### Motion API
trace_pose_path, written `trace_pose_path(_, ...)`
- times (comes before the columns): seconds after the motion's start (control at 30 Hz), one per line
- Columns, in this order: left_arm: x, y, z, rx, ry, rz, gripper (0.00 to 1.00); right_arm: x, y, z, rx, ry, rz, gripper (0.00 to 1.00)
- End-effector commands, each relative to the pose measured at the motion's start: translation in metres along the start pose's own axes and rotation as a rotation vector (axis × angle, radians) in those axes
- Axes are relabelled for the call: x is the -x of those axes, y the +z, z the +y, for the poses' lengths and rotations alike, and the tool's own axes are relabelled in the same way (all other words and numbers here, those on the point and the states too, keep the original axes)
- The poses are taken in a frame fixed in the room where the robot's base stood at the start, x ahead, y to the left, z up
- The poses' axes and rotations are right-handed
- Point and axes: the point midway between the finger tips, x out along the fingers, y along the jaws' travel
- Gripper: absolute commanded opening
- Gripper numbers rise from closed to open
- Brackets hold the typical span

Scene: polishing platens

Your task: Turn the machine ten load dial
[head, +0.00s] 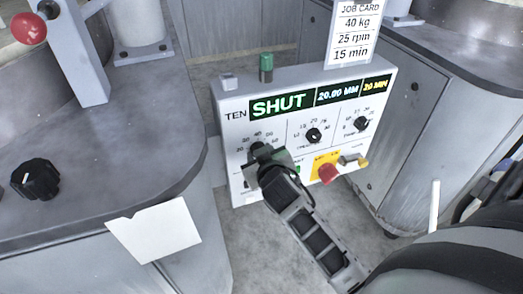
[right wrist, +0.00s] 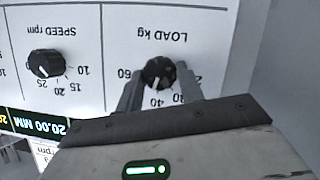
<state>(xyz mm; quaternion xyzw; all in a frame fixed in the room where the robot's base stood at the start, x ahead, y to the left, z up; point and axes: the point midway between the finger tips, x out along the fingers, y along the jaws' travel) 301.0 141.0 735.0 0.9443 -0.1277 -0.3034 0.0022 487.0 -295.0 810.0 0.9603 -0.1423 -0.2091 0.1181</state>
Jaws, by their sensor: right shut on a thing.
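The white control panel of machine ten (head: 232,112) stands in the middle of the head view; its display (head: 281,105) reads SHUT. The load dial (right wrist: 158,73) is a black knob marked LOAD kg, upside down in the right wrist view. Its white mark points roughly at 40. My right gripper (right wrist: 160,80) is shut on this dial, one finger on each side of it. In the head view my right gripper (head: 264,157) covers most of the dial at the panel's left. My left gripper is not in view.
The speed dial (head: 313,135) and a third dial (head: 361,124) sit to the right on the panel. A job card (head: 354,32) reads 40 kg, 25 rpm, 15 min. Grey machines flank the panel.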

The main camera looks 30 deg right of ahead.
Motion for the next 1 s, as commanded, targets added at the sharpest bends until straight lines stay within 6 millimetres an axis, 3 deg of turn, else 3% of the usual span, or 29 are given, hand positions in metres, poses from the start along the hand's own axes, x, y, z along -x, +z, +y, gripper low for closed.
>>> trace_pose_path(0.4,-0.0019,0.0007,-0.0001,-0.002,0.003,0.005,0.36,-0.0004,0.0007,-0.003,0.225,0.092,0.001,0.15)
trace_pose_path(1.0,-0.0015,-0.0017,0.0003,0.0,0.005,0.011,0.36,-0.0003,-0.0001,-0.0029,0.277,0.114,0.003,0.15)
